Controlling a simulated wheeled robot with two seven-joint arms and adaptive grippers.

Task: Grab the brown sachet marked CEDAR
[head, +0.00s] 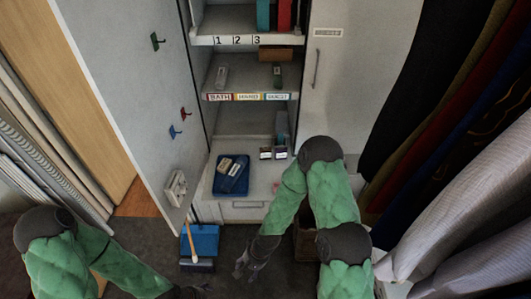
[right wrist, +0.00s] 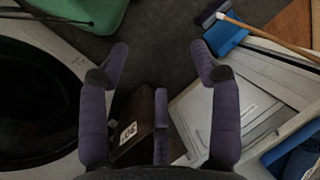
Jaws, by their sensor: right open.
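No CEDAR lettering is readable in either view, so I cannot tell which item is the brown sachet. Two small packets (head: 233,167) lie in a blue tray (head: 231,186) at the cabinet's bottom; their print is too small to read. My right gripper (head: 243,269) hangs low over the floor in front of the cabinet, below the tray in the picture. In the right wrist view its fingers (right wrist: 160,62) are spread with nothing between the tips. My left gripper (head: 192,292) is at the bottom edge, mostly cut off.
A blue dustpan (head: 200,240) with a wooden handle stands before the cabinet. The open left door (head: 130,75) carries hooks. Shelves hold a brown box (head: 276,54) and small containers. Clothes (head: 440,110) hang at the right. A brown box (head: 307,243) is partly hidden behind my right arm.

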